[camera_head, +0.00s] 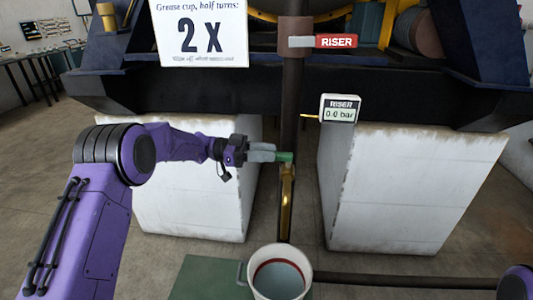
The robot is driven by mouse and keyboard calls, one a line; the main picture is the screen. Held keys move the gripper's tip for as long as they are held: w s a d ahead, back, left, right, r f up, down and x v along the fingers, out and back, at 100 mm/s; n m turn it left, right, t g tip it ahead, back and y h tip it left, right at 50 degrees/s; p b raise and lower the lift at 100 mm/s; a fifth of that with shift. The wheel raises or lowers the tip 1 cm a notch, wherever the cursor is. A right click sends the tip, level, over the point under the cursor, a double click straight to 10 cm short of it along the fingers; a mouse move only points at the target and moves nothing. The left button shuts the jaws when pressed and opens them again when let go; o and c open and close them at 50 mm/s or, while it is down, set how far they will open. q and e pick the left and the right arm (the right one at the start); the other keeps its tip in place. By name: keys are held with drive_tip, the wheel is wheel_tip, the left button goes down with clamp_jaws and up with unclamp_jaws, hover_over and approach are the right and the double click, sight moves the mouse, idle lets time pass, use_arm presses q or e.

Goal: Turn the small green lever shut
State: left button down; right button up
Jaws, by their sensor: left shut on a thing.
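The small green lever (285,157) sits on a small valve low on the dark vertical pipe (291,95). It points left, roughly level. My left gripper (272,155) reaches in from the left and is shut on the lever, its fingers hiding the lever's left part. A brass spout (287,200) hangs straight down below the valve. My right gripper is out of view; only a bit of my purple right arm shows at the lower right corner.
A white bucket (262,288) with a dark red inner ring stands below the spout on a green surface (205,275). White concrete blocks (400,190) flank the pipe. A red RISER handle (336,41) is above. A gauge (340,108) reads 0.0 bar. A sign (200,35) says 2 X.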

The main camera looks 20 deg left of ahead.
use_arm(q)
drive_tip(key=c, duration=0.9)
unclamp_jaws()
drive_tip(key=shift+w+d, duration=0.1)
drive_tip(key=b+v, duration=0.2)
drive_tip(key=v, duration=0.8)
drive_tip(key=shift+a+b, duration=0.2)
drive_tip(key=shift+b, duration=0.2)
